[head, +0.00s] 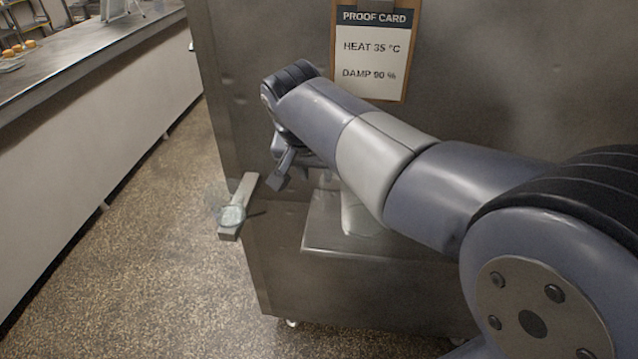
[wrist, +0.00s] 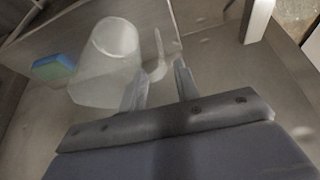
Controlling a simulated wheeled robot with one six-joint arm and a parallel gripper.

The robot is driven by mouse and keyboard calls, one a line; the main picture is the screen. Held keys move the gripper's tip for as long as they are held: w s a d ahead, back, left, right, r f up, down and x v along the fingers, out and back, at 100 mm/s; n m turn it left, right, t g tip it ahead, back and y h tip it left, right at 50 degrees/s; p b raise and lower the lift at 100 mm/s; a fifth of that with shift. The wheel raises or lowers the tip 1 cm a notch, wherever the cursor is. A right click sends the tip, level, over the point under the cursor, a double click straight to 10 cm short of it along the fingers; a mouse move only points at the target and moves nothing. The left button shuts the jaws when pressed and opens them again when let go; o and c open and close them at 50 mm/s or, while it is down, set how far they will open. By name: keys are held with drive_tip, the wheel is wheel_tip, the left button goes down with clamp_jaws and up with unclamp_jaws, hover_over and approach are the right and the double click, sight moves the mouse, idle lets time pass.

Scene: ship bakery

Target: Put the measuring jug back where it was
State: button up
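The measuring jug (wrist: 97,88) is clear and whitish. In the wrist view it stands ahead and left of my gripper (wrist: 158,82), with its handle (wrist: 157,58) turned toward the fingers. The two fingers are apart, and the handle lies just beyond or between their tips; I cannot tell which. I see no finger closed on it. In the head view my arm hides most of the jug; a pale lower part (head: 358,216) shows on a metal ledge (head: 335,240). My gripper (head: 280,178) shows there at the ledge's upper left, partly hidden by my wrist.
A blue-green sponge-like block (wrist: 53,68) lies left of the jug. A pale bar (head: 240,200) with a round glassy piece sticks out at the cabinet's left edge. A proof card (head: 370,50) hangs on the cabinet. A long counter (head: 90,55) is at left, with open floor between.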

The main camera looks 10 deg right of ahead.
drive_tip(key=shift+v, duration=1.9)
drive_tip(key=shift+a, duration=0.1)
